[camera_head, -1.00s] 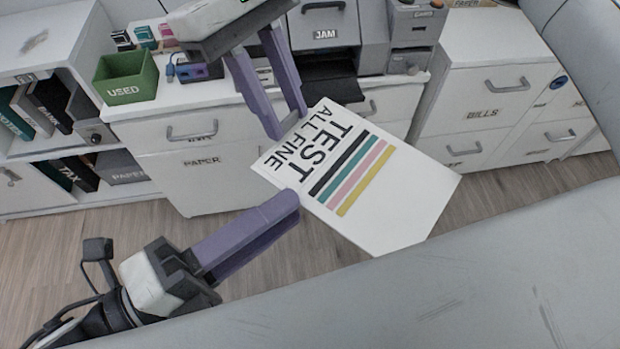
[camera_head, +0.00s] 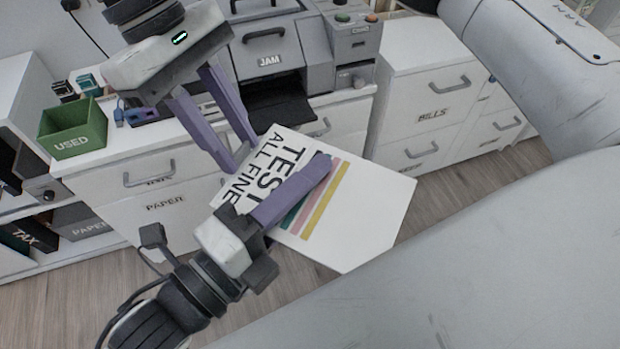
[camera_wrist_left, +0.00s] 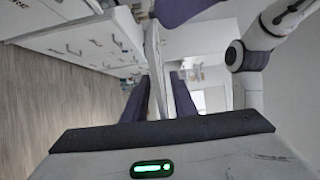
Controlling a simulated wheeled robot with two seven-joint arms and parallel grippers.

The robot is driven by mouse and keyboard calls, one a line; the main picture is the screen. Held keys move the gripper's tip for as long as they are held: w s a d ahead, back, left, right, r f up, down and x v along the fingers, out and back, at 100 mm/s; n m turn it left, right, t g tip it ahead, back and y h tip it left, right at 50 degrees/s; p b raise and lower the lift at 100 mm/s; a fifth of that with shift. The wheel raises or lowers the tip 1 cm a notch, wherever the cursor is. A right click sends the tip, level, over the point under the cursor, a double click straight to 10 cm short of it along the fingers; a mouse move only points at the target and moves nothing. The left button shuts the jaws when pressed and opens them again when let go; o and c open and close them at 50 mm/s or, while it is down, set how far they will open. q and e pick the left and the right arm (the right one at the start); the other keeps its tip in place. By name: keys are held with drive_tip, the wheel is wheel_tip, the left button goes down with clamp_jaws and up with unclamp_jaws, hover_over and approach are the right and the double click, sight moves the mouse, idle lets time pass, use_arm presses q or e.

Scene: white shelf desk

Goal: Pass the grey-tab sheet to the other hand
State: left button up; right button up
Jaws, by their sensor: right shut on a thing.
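The white sheet (camera_head: 365,205) carries the words TEST ALL FINE and coloured stripes; I see no grey tab on it. My right gripper (camera_head: 245,155), coming from the upper left, is shut on the sheet's upper-left edge and holds it in the air. My left gripper (camera_head: 322,166), from the lower left, has one finger lying across the sheet's printed face; its other finger is hidden. In the left wrist view my left fingers (camera_wrist_left: 158,88) stand apart, with the sheet (camera_wrist_left: 152,52) nearly edge-on between them. I cannot tell whether they touch it.
PAPER (camera_head: 165,190) and BILLS (camera_head: 420,95) drawers are below and to the right. Wooden floor (camera_head: 70,290) is open in front.

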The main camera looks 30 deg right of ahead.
use_arm(q)
drive_tip(key=shift+c, duration=0.4)
clamp_jaws()
use_arm(e)
drive_tip(key=o, duration=1.1)
